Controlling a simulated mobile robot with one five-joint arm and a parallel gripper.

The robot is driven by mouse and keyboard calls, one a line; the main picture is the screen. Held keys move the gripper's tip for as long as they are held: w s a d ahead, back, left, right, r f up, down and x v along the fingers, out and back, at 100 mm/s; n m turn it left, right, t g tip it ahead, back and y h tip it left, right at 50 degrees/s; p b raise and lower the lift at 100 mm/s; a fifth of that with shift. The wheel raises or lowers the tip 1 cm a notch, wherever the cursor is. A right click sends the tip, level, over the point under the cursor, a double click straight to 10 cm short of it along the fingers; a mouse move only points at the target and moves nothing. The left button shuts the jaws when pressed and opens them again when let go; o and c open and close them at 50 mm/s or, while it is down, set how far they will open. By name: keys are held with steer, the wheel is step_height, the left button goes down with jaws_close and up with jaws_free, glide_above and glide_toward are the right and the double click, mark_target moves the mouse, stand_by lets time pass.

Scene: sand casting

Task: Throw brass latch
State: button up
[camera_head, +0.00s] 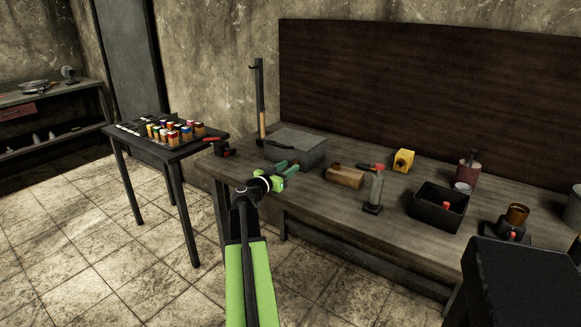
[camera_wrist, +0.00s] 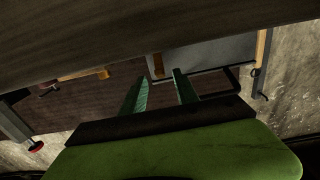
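A grey box with a flat lid (camera_head: 298,140) stands at the left end of the workbench. It also shows in the wrist view (camera_wrist: 205,55). A small orange-brown piece (camera_wrist: 158,66), which looks like the brass latch, is on the box's face in the wrist view. I cannot make out the latch in the head view, where my gripper is in front of the box. My gripper (camera_head: 286,168) is at the box's near side. Its green fingers are apart and empty in the wrist view (camera_wrist: 160,77), with the orange-brown piece just beyond the gap; contact cannot be told.
On the workbench (camera_head: 330,205), a wooden block (camera_head: 345,177), a clear upright tube (camera_head: 377,188), a yellow block (camera_head: 403,160) and a black bin (camera_head: 428,210) stand to the right. A small table (camera_head: 135,137) with coloured bottles is left.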

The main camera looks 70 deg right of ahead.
steer(key=shift+x, duration=0.9)
jaws_close()
steer(key=shift+f, duration=0.15)
